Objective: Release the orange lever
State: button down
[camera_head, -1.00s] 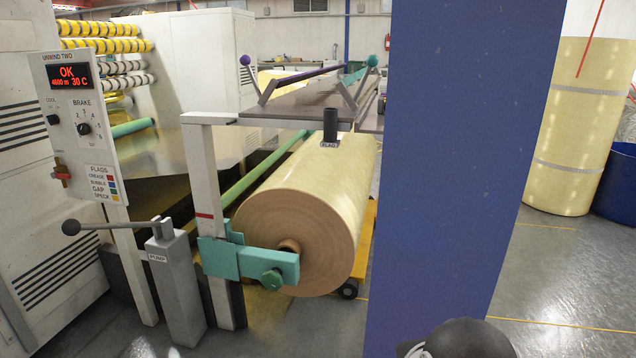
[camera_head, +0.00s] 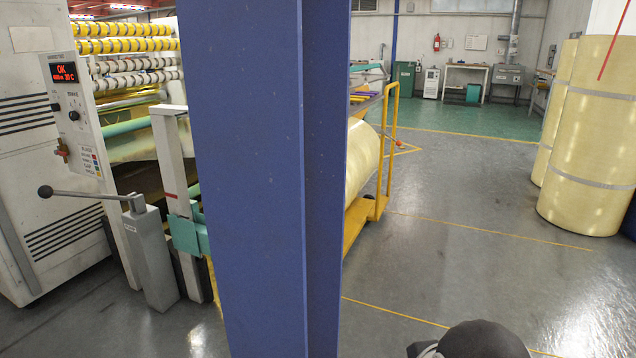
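A small orange-red lever (camera_head: 62,150) sits low on the left edge of the white control panel (camera_head: 77,118), at the far left of the head view. It is small here, and its exact setting is hard to tell. My gripper is not in view. A dark rounded part at the bottom edge, right of centre, looks like part of my own arm.
A blue pillar (camera_head: 262,180) stands close in front and hides most of the yellow roll (camera_head: 363,160). Tall rolls (camera_head: 590,140) stand at right. The floor (camera_head: 450,250) right of the pillar is clear.

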aim_at(399, 142)
jog(key=i+l, duration=0.15)
jog(key=l, duration=0.15)
jog(key=i+l+u, duration=0.15)
jog(key=l, duration=0.15)
jog(key=i+l, duration=0.15)
jog(key=l, duration=0.2)
jog(key=i+l+u, duration=0.1)
jog(key=l, duration=0.2)
jog(key=i+l, duration=0.2)
jog(key=l, duration=0.15)
jog(key=i+l+u, duration=0.25)
jog(key=i+l, duration=0.65)
jog(key=i+l+u, duration=0.25)
jog(key=i+l, duration=1.1)
